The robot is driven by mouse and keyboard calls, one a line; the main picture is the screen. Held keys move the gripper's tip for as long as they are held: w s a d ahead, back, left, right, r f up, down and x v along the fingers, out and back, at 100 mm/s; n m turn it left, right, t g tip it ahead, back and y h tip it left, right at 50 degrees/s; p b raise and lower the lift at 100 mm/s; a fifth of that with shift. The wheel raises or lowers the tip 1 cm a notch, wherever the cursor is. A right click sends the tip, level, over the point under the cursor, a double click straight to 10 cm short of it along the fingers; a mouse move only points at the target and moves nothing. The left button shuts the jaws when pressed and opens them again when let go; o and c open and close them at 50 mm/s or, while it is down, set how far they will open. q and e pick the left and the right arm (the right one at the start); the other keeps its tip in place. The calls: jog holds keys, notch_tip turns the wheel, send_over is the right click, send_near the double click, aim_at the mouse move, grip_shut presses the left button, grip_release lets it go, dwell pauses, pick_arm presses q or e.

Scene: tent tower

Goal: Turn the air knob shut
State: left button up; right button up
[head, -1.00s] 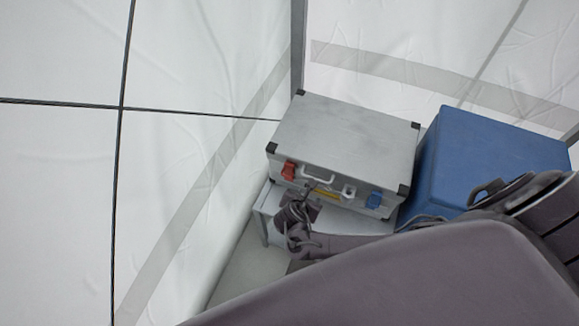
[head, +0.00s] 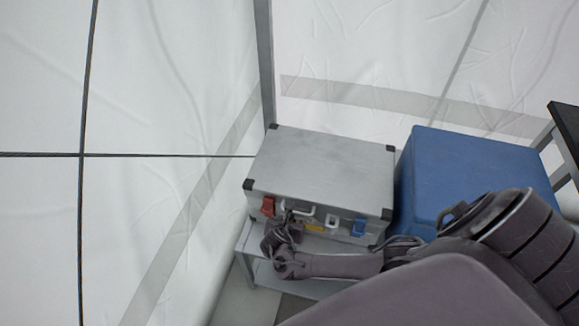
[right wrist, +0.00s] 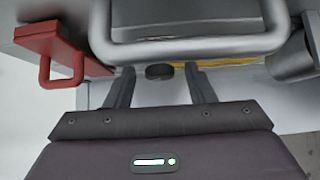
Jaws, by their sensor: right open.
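A small dark round knob (right wrist: 159,72) shows in the right wrist view on the front of the grey metal case (head: 322,165), just below the case's handle (right wrist: 190,48). My right gripper (right wrist: 160,84) is open, with one finger on each side of the knob and visible gaps to it. I cannot tell how deep the fingers reach around it. In the head view my right gripper (head: 290,224) is at the front of the case, and the knob is hidden or too small there. My left gripper is not in view.
The case stands on a small grey table (head: 243,240) near the tent wall. A blue box (head: 470,165) stands close on the right.

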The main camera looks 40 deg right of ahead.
jog(key=shift+c, duration=0.2)
jog(key=c, duration=0.9)
